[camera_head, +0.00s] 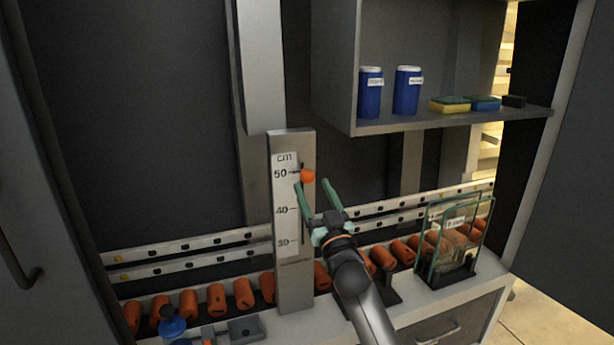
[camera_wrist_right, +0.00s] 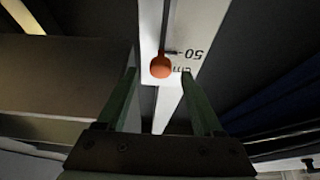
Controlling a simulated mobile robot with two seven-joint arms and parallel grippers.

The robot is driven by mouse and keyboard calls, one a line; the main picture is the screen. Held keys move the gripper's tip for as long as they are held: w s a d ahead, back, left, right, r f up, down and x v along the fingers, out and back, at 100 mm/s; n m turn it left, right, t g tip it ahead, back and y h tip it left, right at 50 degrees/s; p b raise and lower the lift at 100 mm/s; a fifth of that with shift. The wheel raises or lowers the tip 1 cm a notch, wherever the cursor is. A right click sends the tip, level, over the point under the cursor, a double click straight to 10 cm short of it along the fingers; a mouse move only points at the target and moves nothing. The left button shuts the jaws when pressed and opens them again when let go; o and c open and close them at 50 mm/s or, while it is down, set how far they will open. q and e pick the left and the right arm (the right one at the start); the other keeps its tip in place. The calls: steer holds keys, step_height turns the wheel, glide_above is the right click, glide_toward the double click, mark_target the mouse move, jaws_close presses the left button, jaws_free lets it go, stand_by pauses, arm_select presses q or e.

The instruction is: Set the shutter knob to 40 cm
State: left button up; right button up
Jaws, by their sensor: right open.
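The shutter knob (camera_head: 308,176) is a small orange ball on the upright grey scale post (camera_head: 294,300). It sits close to the 50 mark of the white cm scale (camera_head: 286,160), which also reads 40 and 30 lower down. My right gripper (camera_head: 311,183) is open, its two green fingers reaching toward the post with tips just below the knob in the head view. In the right wrist view the knob (camera_wrist_right: 160,66) appears between the fingertips (camera_wrist_right: 159,72), with a gap on each side; contact is not visible. My left gripper is not in view.
Slotted rails (camera_head: 190,243) and a row of orange cylinders (camera_head: 244,294) run behind and beside the post. A glass-sided holder (camera_head: 452,240) stands right. A shelf (camera_head: 450,121) above right carries blue containers (camera_head: 370,93) and sponges (camera_head: 449,104). A blue-topped item (camera_head: 172,326) is lower left.

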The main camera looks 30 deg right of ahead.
mark_target(309, 181)
steer(key=shift+x, duration=2.3)
jaws_close()
